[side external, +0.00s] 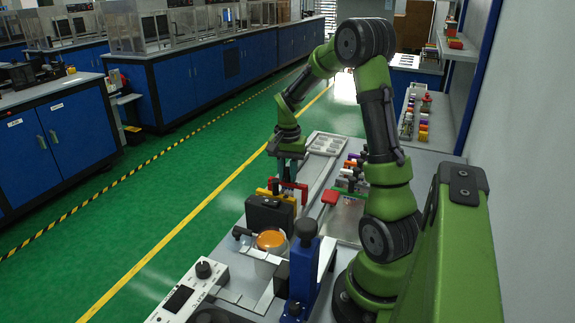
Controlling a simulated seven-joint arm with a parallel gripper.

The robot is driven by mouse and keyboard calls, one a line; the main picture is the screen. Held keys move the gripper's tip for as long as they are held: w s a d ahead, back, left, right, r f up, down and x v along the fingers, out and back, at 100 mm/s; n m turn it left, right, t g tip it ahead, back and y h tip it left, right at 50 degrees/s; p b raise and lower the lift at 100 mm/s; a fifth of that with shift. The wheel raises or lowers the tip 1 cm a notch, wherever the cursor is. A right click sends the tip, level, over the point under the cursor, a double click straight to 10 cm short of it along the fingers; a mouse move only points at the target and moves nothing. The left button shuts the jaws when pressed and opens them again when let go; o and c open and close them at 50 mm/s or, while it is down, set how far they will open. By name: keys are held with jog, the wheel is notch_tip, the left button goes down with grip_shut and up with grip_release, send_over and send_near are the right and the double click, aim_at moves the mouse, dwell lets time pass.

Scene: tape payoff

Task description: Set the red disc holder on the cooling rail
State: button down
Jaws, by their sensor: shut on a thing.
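My gripper (289,172) points down over the work table, left of my arm's base. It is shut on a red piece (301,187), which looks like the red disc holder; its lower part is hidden. A yellow piece (287,196) stands right in front of it, nearer the camera, and a black box (265,218) stands in front of that. I cannot tell whether the red piece touches the yellow one or what is under it. The cooling rail cannot be made out for certain.
A clear round container with an orange top (270,240) and a blue upright device (305,262) stand nearer the camera. A white control box (188,292) is at the front left. A red-topped block (331,196) and several small coloured parts lie to the right. A pale tray (326,143) lies behind.

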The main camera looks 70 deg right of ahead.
jog(key=shift+f, duration=0.25)
dwell(0.3)
jog(key=c, duration=0.9)
grip_release()
jog(key=shift+o, duration=0.5)
jog(key=o, duration=0.5)
jog(key=shift+r, duration=0.1)
jog(key=shift+r, duration=3.4)
